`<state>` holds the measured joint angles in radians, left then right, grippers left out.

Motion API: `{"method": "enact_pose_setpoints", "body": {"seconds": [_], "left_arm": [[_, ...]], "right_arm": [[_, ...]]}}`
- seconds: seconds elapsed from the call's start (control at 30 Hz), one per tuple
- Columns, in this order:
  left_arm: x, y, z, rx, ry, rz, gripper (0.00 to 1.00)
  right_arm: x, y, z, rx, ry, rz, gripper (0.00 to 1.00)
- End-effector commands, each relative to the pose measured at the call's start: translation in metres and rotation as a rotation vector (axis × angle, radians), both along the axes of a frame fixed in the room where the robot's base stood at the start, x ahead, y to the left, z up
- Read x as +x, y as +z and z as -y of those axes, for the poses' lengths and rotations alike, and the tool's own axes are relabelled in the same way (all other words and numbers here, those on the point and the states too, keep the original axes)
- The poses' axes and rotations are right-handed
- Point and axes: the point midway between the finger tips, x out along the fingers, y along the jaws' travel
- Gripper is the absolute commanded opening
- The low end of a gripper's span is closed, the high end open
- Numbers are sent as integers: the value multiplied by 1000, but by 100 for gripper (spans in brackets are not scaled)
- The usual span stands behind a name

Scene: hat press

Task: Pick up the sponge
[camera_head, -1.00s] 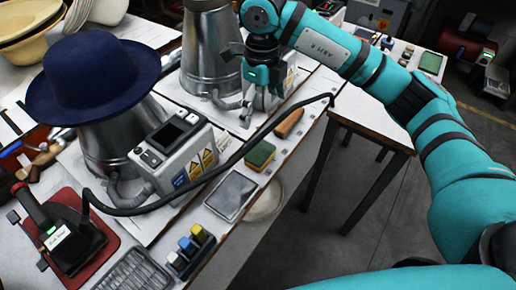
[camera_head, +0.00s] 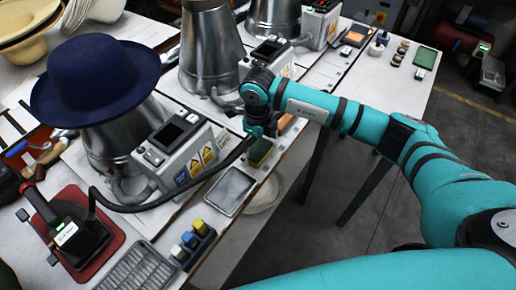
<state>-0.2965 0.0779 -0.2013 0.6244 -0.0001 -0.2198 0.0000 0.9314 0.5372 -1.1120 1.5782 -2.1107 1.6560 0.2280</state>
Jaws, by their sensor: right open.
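The sponge (camera_head: 261,153), green on top with a yellow side, lies on the narrow front strip of the workbench. My right gripper (camera_head: 256,140) points down right at the sponge and overlaps its upper left part in the picture. It is open. I cannot tell whether its fingers touch the sponge or stay above it, because the wrist and fingers partly cover each other. My left gripper is not in view.
A grey tray (camera_head: 230,192) lies just in front of the sponge. A black cable (camera_head: 180,198) runs close to its left. A control box (camera_head: 186,158) and a navy hat (camera_head: 95,80) on a metal form stand left.

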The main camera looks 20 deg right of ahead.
Motion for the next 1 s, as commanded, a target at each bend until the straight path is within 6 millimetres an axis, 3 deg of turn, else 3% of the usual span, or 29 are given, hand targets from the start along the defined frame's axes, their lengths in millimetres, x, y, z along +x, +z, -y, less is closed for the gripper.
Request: {"method": "enact_pose_setpoints", "body": {"seconds": [0.1, 0.33, 0.57, 1.0], "left_arm": [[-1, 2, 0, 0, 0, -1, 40], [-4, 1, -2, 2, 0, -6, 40], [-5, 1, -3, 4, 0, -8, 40], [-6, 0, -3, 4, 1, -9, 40]], "right_arm": [[0, -10, 0, -1, 1, -1, 100], [0, -11, 0, 0, 1, 0, 100], [0, -11, 0, 0, 1, 0, 71], [0, -6, 0, 0, 0, 1, 70]]}}
